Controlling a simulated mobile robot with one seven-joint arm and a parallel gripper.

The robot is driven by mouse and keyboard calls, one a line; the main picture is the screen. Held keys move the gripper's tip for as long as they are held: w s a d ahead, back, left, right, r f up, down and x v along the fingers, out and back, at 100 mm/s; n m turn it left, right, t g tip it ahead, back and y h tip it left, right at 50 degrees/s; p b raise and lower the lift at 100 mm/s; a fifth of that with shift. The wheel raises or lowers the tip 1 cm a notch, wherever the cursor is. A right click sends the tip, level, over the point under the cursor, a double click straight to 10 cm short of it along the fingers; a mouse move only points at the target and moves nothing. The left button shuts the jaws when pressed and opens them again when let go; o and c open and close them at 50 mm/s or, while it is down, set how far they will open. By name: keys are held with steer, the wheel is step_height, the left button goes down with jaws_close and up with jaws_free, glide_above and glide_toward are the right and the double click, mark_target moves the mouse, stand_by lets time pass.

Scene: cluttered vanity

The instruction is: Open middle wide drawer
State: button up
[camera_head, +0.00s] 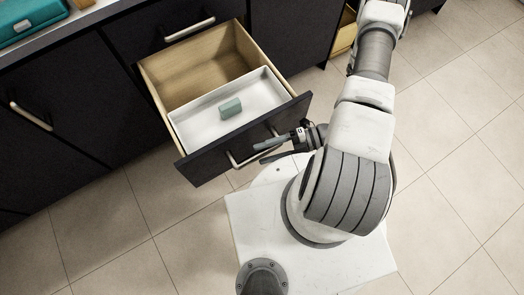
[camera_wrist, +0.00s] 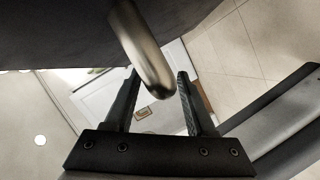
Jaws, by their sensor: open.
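The wide drawer (camera_head: 196,172) with a dark front and pale wood inside stands pulled out from the cabinet in the head view. Its metal bar handle (camera_head: 238,161) is on the front face, partly hidden by my gripper. The handle (camera_wrist: 143,52) is large in the wrist view, its rounded end between the fingertips. My gripper (camera_head: 282,144) is at the right part of the handle, in front of the drawer. In the wrist view, my gripper (camera_wrist: 158,76) has its fingers apart on either side of the handle. I cannot tell whether either finger touches it.
A white tray (camera_head: 190,137) with a small grey-green block (camera_head: 230,107) lies in the drawer. A closed drawer with a bar handle (camera_head: 190,29) is above. A cabinet door handle (camera_head: 31,117) is at left. Tiled floor (camera_head: 105,235) is clear at lower left.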

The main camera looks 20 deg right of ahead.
steer(key=p+v, duration=0.1)
steer(key=v, duration=1.5)
steer(key=shift+r, duration=0.1)
